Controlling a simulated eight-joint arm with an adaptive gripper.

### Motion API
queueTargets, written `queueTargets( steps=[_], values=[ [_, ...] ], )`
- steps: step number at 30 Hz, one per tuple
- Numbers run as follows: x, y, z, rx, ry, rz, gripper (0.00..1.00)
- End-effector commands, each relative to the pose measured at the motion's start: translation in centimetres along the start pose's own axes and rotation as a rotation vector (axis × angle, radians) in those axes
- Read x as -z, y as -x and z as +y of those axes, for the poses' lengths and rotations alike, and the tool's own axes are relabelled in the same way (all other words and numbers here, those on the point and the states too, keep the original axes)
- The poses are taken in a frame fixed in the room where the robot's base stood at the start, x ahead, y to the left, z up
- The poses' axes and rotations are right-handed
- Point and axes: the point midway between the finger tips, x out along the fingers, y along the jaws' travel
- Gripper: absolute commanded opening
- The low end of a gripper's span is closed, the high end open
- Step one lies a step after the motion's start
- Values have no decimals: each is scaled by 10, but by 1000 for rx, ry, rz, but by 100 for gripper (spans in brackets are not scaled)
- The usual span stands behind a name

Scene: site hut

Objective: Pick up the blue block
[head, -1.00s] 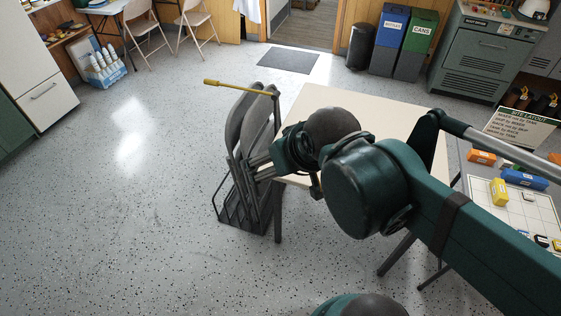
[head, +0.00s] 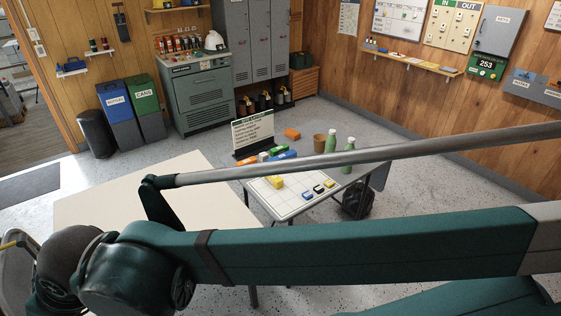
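A long blue block (head: 283,156) lies on the small grey table (head: 352,176), near the sign at its back left. A smaller blue piece (head: 308,195) sits near the front edge of the white gridded sheet (head: 291,206). A yellow block (head: 276,181) lies on the sheet between them. My arm crosses the foreground from right to left, in front of the table's near side. Its far end is at the lower left, and my gripper's fingers do not show.

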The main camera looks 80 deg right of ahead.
Motion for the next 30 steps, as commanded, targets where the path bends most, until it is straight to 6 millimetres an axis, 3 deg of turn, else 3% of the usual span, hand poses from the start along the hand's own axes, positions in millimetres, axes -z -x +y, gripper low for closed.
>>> queueTargets(
  steps=[14,26,30],
  values=[
    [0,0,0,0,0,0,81],
    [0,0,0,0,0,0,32],
    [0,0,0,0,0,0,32]
  ],
)
